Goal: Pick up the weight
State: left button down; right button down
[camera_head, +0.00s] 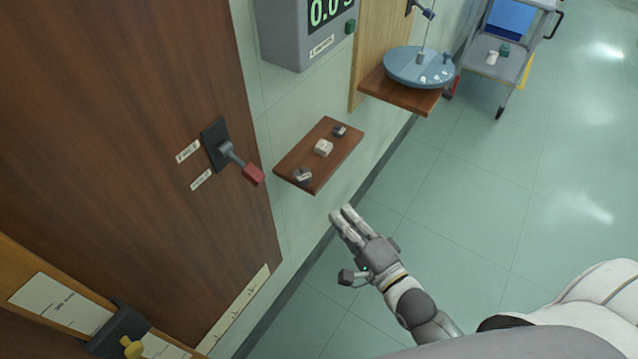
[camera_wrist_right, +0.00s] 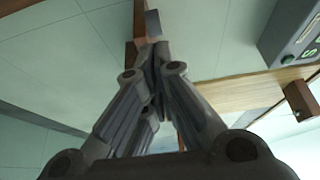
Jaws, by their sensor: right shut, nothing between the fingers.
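Three small weights rest on a wooden wall shelf (camera_head: 290,165) in the head view: a dark grey one (camera_head: 340,130) at the far end, a pale blocky one (camera_head: 323,148) in the middle, and a grey one (camera_head: 303,174) at the near end. Which one the task means, I cannot tell. My right gripper (camera_head: 343,213) is shut and empty, below and right of the shelf's near end, apart from the weights. In the wrist view its fingertips (camera_wrist_right: 155,52) meet, with a grey piece (camera_wrist_right: 153,24) beyond them that I cannot identify surely. My left gripper is not in view.
A wooden door panel with a red-tipped lever (camera_head: 252,174) is at left. A grey display box (camera_head: 285,35) hangs above the shelf. A blue round pan (camera_head: 400,68) sits on another bracket, with a cart (camera_head: 510,65) behind. Floor at right is clear.

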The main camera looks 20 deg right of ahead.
aim_at(311, 177)
jog(key=p+x, duration=0.2)
jog(key=x, duration=0.8)
jog(key=shift+a, duration=0.15)
jog(key=shift+w, duration=0.1)
jog(key=shift+x, duration=1.2)
